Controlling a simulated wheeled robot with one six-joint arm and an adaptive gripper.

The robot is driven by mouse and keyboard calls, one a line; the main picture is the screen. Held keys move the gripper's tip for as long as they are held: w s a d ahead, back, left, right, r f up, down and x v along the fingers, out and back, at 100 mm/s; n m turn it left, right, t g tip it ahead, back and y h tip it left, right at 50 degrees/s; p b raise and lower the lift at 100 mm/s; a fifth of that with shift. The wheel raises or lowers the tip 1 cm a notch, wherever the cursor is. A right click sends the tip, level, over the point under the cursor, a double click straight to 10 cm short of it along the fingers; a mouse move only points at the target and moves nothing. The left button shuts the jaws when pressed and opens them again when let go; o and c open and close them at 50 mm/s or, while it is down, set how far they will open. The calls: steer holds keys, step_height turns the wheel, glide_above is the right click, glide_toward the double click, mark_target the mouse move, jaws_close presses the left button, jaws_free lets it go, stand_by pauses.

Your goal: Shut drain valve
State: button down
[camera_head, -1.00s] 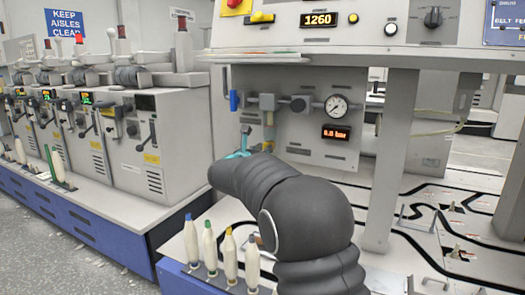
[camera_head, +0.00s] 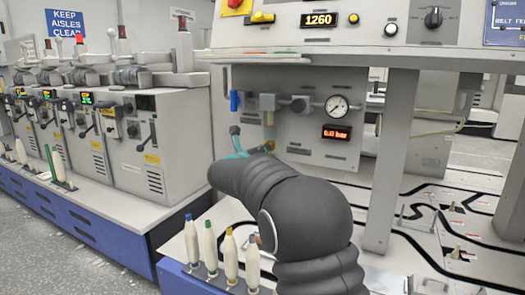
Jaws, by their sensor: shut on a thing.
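The drain valve (camera_head: 269,146) shows as a small yellow piece at the foot of a short pipe, below the grey fittings on the machine's panel. My gripper (camera_head: 239,147) shows as teal fingers just left of it. It is shut on part of the valve. The contact itself and most of the gripper are hidden behind my dark, ribbed arm, so the exact angle of the valve's handle cannot be told.
A blue lever (camera_head: 234,100) stands upright above the gripper. A pressure gauge (camera_head: 338,106) and an orange display (camera_head: 336,132) sit to the right. Several bobbins (camera_head: 210,245) stand in front, left of my arm. A grey post (camera_head: 391,160) rises at right.

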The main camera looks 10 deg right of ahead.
steer(key=shift+w+a+f+n+p, duration=0.1)
steer(key=shift+n+p, duration=1.3)
steer(key=shift+n, duration=1.9)
steer(key=shift+a+n+p, duration=0.1)
steer(key=shift+n+p, duration=1.3)
steer(key=shift+n, duration=1.9)
steer(key=c, duration=1.1)
jaws_free()
steer(key=shift+d+f, duration=0.1)
steer(key=shift+c, duration=0.2)
steer(key=v, duration=1.2)
